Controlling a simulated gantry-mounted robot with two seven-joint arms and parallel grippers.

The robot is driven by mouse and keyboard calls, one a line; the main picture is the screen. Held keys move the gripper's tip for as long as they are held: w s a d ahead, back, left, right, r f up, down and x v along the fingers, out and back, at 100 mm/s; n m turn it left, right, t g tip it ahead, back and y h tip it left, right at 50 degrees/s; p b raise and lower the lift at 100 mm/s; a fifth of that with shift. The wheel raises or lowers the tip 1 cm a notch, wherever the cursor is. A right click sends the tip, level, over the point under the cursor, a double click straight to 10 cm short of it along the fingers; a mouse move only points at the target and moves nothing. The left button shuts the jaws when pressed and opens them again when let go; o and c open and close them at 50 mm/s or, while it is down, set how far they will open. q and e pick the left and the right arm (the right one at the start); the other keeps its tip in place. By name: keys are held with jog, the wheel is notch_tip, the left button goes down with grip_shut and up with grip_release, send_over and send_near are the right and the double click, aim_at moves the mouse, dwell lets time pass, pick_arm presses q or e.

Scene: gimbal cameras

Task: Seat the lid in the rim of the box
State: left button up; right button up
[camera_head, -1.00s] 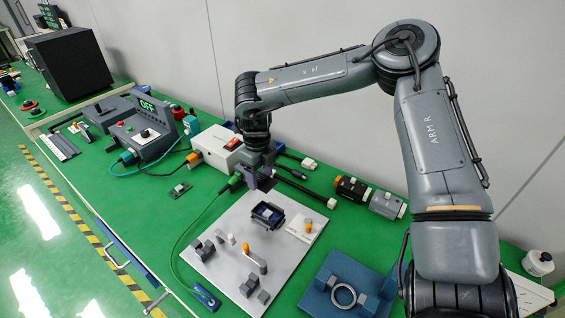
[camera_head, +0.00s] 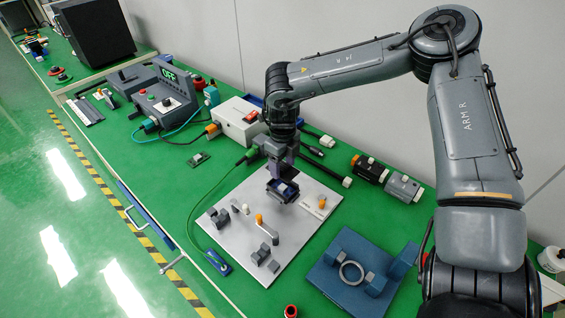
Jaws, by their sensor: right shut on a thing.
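My right gripper (camera_head: 284,174) comes down over the metal plate (camera_head: 240,195). It is shut on a thin dark piece, which seems to be the lid (camera_head: 285,180). The box (camera_head: 281,195) is a small dark, open-looking frame with blue inside, standing on the plate right under the gripper. The lid and fingers cover the box's far side. I cannot tell whether the lid touches the rim. My left gripper is not in view.
An orange-topped peg (camera_head: 259,218) and grey blocks stand on the plate. A blue fixture with a ring (camera_head: 352,273) is at the front right. A white box with a red switch (camera_head: 240,122) and a black cable lie behind. Green table shows left of the plate.

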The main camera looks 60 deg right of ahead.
aim_at(283, 187)
notch_tip(283, 187, down, 2)
jog(key=shift+b, duration=0.65)
jog(key=shift+f+b, duration=1.25)
jog(key=shift+f, duration=0.45)
jog(key=shift+f+b, duration=0.7)
jog(key=shift+f, duration=0.2)
jog(key=o, duration=1.2)
jog(key=shift+r, duration=0.1)
